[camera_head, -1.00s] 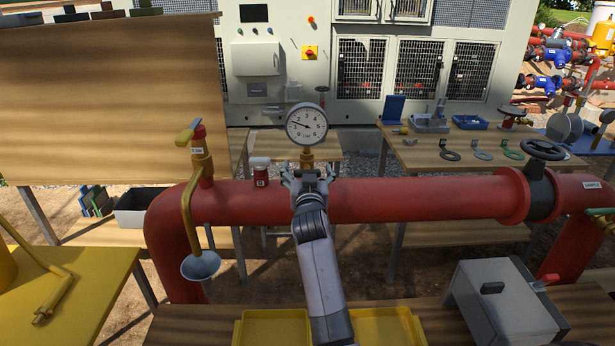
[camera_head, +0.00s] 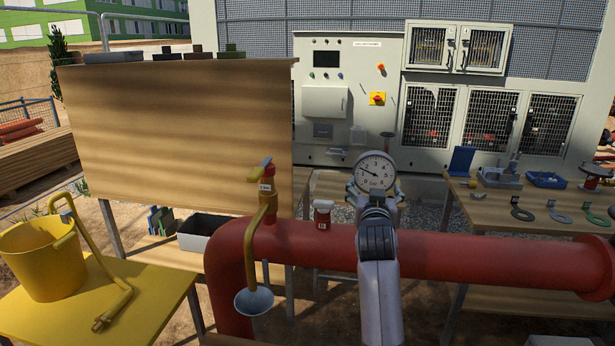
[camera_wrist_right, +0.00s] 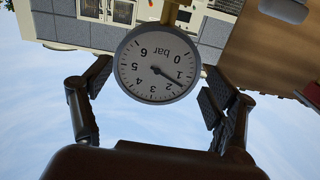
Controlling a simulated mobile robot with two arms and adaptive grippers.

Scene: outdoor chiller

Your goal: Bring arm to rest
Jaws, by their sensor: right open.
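My right arm reaches up from the bottom of the head view to the pressure gauge (camera_head: 375,172) above the red pipe (camera_head: 450,256). My right gripper (camera_head: 374,190) is open, with its fingers around the lower part of the gauge in the head view. In the right wrist view the gauge (camera_wrist_right: 158,63) appears upside down between the two spread fingers of the right gripper (camera_wrist_right: 160,100). A gap shows between each finger and the dial, so nothing is gripped. The left gripper is not in view.
A brass valve with a funnel (camera_head: 254,300) stands left of my arm. A yellow bucket (camera_head: 42,256) stands on the yellow table (camera_head: 150,300). A wooden table (camera_head: 478,212) with rings and a blue tray (camera_head: 547,180) is at right.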

